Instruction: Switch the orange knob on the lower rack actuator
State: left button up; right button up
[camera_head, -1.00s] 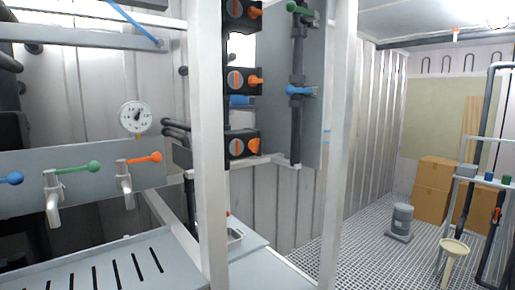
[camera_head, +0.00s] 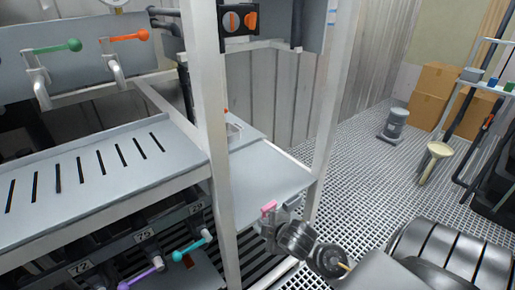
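A black actuator box (camera_head: 239,42) is mounted on the white rack frame at the top centre. Its orange knob (camera_head: 250,20) is on its right side, beside a round face with an orange mark. The top of the box is close to the picture's upper edge. My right arm comes in from the lower right. Its dark wrist ends in what looks like my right gripper (camera_head: 272,230), small and partly unclear, well below the actuator and apart from it. I cannot make out its fingers. My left gripper is out of view.
White rack posts (camera_head: 212,130) flank a grey shelf (camera_head: 262,175). At left are a slotted tray (camera_head: 95,180), green (camera_head: 60,47) and orange (camera_head: 130,36) tap handles, and teal (camera_head: 190,250) and purple (camera_head: 140,278) levers below. Cardboard boxes (camera_head: 437,85) and open grating floor lie right.

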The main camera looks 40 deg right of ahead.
jog(key=w+d+r+n+t, duration=0.4)
jog(key=w+r, duration=0.3)
jog(key=r, duration=0.4)
jog(key=n+t, duration=0.9)
jog(key=n, duration=1)
send_near(255, 23)
jog(key=p+x, duration=0.3)
jog(key=x, duration=0.4)
jog(key=shift+p, duration=0.3)
jog(key=shift+x, duration=0.8)
jog(key=shift+a+f, duration=0.1)
jog(key=c, duration=0.7)
jog(key=shift+o, duration=0.2)
